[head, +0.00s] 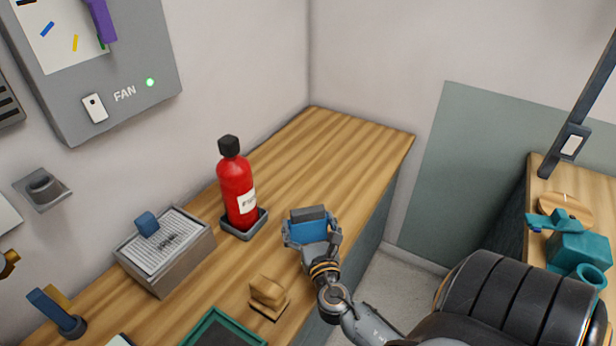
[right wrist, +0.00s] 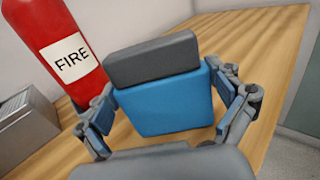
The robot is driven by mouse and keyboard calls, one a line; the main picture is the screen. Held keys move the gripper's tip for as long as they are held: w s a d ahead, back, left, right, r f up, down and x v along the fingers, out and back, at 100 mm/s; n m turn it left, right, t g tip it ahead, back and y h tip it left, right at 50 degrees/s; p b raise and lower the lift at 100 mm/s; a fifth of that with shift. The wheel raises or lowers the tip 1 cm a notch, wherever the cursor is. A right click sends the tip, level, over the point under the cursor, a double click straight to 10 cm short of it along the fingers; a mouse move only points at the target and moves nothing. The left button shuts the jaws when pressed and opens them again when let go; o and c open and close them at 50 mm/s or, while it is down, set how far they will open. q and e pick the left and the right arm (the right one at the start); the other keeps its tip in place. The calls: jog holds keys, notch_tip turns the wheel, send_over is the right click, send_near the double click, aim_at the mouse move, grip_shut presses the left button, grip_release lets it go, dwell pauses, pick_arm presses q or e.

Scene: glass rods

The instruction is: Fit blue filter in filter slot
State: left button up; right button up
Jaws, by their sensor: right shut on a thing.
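The blue filter is a blue block with a dark grey top (head: 309,225), also large in the right wrist view (right wrist: 165,95). My right gripper (head: 312,240) is shut on it, one finger at each side, and holds it by the right edge of the wooden counter, right of the red bottle. In the right wrist view my gripper (right wrist: 165,115) has its finger pads along the block's sides. A grey box (head: 181,266) with a ridged, labelled top and a blue knob stands on the counter to the left. I cannot tell which thing is the filter slot. My left gripper is not in view.
A red fire bottle (head: 236,188) stands in a dark tray between the grey box and my gripper. A tan block (head: 268,291) and a green-rimmed tray (head: 213,334) lie nearer. The counter's far end (head: 345,145) is clear. A grey FAN panel (head: 150,55) hangs on the wall.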

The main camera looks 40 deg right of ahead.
jog(key=shift+f, duration=0.1)
jog(key=shift+f, duration=0.25)
jog(key=o, duration=0.8)
jog(key=shift+r, duration=0.1)
